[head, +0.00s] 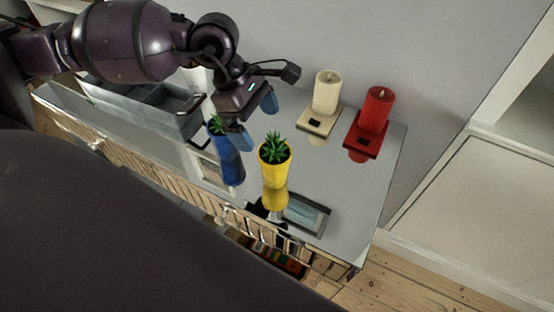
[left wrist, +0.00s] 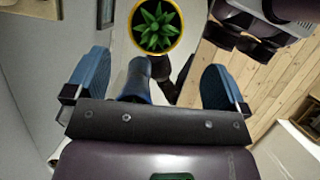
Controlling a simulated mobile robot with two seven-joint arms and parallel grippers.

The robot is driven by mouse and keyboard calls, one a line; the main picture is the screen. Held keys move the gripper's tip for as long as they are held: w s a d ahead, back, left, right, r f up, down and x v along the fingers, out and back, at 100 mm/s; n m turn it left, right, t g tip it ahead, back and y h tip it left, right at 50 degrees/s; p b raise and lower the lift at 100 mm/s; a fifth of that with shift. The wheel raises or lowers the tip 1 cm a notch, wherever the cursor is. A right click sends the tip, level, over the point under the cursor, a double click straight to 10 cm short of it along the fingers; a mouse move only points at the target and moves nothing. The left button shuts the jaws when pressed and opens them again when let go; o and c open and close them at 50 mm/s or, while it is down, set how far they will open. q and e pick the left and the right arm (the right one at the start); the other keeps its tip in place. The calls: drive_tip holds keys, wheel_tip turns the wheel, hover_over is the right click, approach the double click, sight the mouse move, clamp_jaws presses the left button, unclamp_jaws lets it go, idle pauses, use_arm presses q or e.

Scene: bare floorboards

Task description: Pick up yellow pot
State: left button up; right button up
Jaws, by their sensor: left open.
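The yellow pot (head: 274,172) stands upright on the grey top, with a spiky green plant in it. It also shows from above in the left wrist view, where its yellow rim (left wrist: 176,45) surrounds the plant at the top centre. My left gripper (head: 254,120) is open and empty, above and up-left of the yellow pot in the head view. In the left wrist view its blue fingers (left wrist: 156,62) are wide apart, and the pot appears beyond their tips, not between them. My right gripper is not in view.
A blue pot (head: 231,166) stands left of the yellow pot, partly hidden by my left gripper. A cream candle (head: 326,92) and a red candle (head: 376,108) stand behind at right. A framed picture (head: 306,214) lies near the front edge. A grey tray (head: 150,108) is at left.

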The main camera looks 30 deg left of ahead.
sight(270, 145)
use_arm(q)
drive_tip(key=x, duration=0.3)
drive_tip(key=shift+d+f, duration=0.15)
drive_tip(key=shift+f, duration=0.15)
drive_tip(key=shift+d+f, duration=0.15)
drive_tip(key=shift+f, duration=0.2)
drive_tip(key=x, duration=0.3)
drive_tip(key=b+x, duration=0.1)
drive_tip(key=shift+w+f, duration=0.15)
drive_tip(key=shift+w, duration=0.15)
drive_tip(key=shift+d+f, duration=0.1)
drive_tip(key=shift+f, duration=0.2)
drive_tip(key=c, duration=1.1)
drive_tip(key=shift+c, duration=0.2)
